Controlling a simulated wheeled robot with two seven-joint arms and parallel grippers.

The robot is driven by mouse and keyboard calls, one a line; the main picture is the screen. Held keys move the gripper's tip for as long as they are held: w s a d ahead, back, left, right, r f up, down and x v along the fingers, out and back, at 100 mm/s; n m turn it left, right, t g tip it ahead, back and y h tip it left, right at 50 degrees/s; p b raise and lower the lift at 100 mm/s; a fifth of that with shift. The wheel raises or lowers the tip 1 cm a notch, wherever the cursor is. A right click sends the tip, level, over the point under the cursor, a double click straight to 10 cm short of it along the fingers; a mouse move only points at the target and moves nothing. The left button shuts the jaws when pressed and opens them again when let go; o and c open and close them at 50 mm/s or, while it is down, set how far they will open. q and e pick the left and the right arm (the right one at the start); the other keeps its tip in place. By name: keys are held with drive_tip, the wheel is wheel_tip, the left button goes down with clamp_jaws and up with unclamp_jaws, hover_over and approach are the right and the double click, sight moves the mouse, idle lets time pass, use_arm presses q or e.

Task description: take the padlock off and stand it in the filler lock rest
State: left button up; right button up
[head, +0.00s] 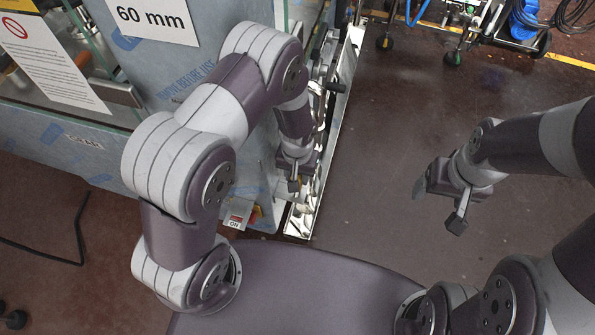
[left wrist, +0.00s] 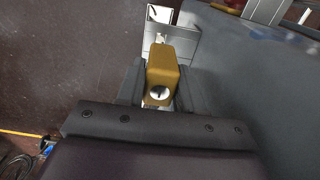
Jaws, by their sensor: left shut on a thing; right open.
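A yellow padlock (left wrist: 161,74) with a round silver keyhole face shows in the left wrist view. My left gripper (left wrist: 160,88) is shut on its body, one dark finger on each side. A bright metal bracket (left wrist: 184,42) lies just beyond the padlock; I cannot tell whether the shackle is still through it. In the head view my left gripper (head: 295,176) is low beside the machine's side, and the padlock is not clear there. My right gripper (head: 438,204) is open and empty over bare floor. I cannot make out the lock rest for certain.
The blue-grey filmed machine (head: 185,75) stands at the left, with a bright metal strip (head: 325,150) along its edge. A red and white ON tag (head: 237,216) hangs low on it. Floor (head: 400,110) to the right is free. Wheeled equipment (head: 480,25) stands at the back.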

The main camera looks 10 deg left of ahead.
use_arm(q)
wheel_tip(320, 180, down, 2)
drive_tip(key=shift+f+b, duration=0.2)
drive_tip(key=shift+b, duration=0.55)
drive_tip(key=shift+f+b, duration=0.75)
drive_tip(key=shift+f, duration=0.35)
drive_tip(key=shift+s+f, duration=0.1)
drive_tip(key=shift+f, duration=0.2)
drive_tip(key=o, duration=1.2)
wheel_tip(320, 180, up, 13)
drive_tip(key=shift+f, duration=0.2)
